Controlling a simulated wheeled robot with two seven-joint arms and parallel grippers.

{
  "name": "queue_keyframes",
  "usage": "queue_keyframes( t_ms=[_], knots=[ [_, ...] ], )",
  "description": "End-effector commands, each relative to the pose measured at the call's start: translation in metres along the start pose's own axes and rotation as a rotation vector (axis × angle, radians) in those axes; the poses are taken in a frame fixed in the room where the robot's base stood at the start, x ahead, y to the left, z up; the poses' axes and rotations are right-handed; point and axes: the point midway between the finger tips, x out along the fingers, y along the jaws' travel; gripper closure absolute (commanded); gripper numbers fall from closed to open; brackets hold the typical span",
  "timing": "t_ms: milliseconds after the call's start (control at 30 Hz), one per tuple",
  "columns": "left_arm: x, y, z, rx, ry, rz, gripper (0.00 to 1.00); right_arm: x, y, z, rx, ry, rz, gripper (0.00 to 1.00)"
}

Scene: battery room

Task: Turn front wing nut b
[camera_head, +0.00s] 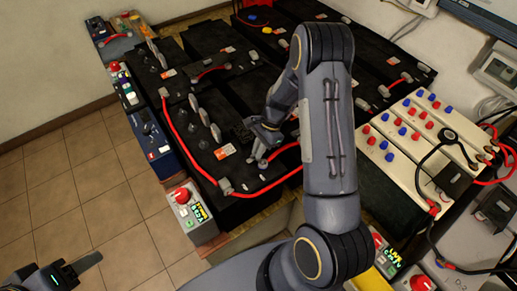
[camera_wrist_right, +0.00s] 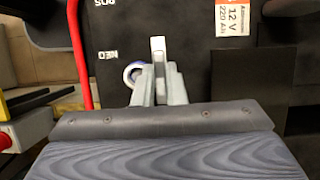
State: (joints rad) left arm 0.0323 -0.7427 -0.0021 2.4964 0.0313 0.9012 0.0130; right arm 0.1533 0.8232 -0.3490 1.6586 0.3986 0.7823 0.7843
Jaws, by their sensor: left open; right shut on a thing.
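My right gripper (camera_head: 264,157) reaches down onto the near end of a black battery (camera_head: 238,208). In the right wrist view its fingers (camera_wrist_right: 159,88) are closed together at the battery's top beside the "NEG" mark. They are shut on a small wing nut, mostly hidden between them; I cannot read a letter on it. A pale upright piece (camera_wrist_right: 158,50) shows just beyond the fingertips, and a round blue-white part (camera_wrist_right: 133,73) shows to their left. My left gripper (camera_head: 78,270) is open and empty at the lower left, over the floor, away from the batteries.
A red cable (camera_head: 262,191) runs along the near edge of the battery. A control box with a red button (camera_head: 196,212) stands at the near left corner. A cream panel with red and blue terminals (camera_head: 405,160) is at the right. Tiled floor (camera_head: 85,170) is free at the left.

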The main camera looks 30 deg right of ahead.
Motion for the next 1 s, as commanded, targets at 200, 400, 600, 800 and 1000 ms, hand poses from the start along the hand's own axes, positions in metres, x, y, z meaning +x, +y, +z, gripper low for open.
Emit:
queue_keyframes(
  t_ms=[200, 400, 600, 800, 1000],
  knots=[
    [0.003, -0.002, 0.002, 0.000, 0.000, 0.000, 0.43, 0.000, -0.001, 0.000, -0.080, 0.000, 0.031, 1.00],
    [0.008, -0.004, 0.004, 0.000, 0.000, 0.000, 0.43, 0.001, -0.002, 0.000, -0.221, 0.001, 0.090, 1.00],
    [0.014, -0.006, 0.007, 0.000, 0.000, 0.000, 0.43, 0.001, -0.002, 0.000, -0.395, 0.000, 0.162, 1.00],
    [0.020, -0.009, 0.010, 0.000, 0.000, 0.000, 0.43, 0.001, -0.003, 0.000, -0.572, 0.001, 0.236, 1.00],
    [0.025, -0.011, 0.013, 0.000, 0.000, 0.000, 0.43, 0.001, -0.003, 0.000, -0.748, 0.001, 0.308, 1.00]
  ],
)
